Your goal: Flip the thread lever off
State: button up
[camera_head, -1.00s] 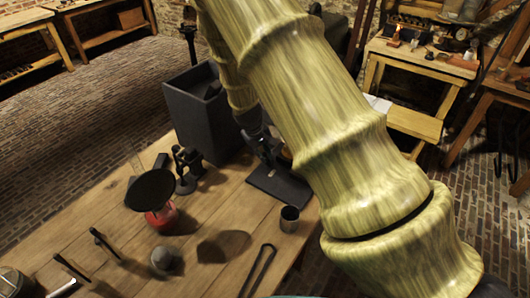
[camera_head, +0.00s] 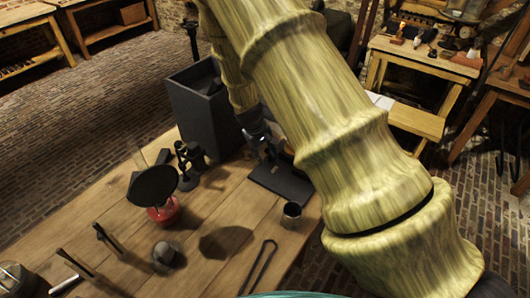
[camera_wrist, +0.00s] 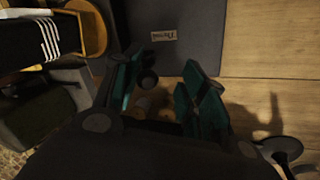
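A dark plate (camera_wrist: 190,20) with a small pale label (camera_wrist: 164,35) lies in the wrist view; the label may read "Thread", but it is blurred. The plate also shows on the wooden table in the head view (camera_head: 284,184). My gripper (camera_wrist: 166,78) has two dark fingers with teal inner faces, spread apart. A small dark round knob (camera_wrist: 148,82) shows beside the left finger, between the fingers; I cannot tell whether they touch or whether it is the lever's end. In the head view my gripper (camera_head: 264,142) is at the plate's far side, partly hidden by my arm. The lever's position is unclear.
A tall dark box (camera_head: 200,110) stands left of my gripper. A metal cup (camera_head: 291,214), a red-based burner with a black pan (camera_head: 154,188), a black tong-like tool (camera_head: 262,262) and dark stands (camera_head: 188,162) are on the table. The table middle is fairly clear.

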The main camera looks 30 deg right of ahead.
jog(key=v, duration=1.2)
dwell(0.5)
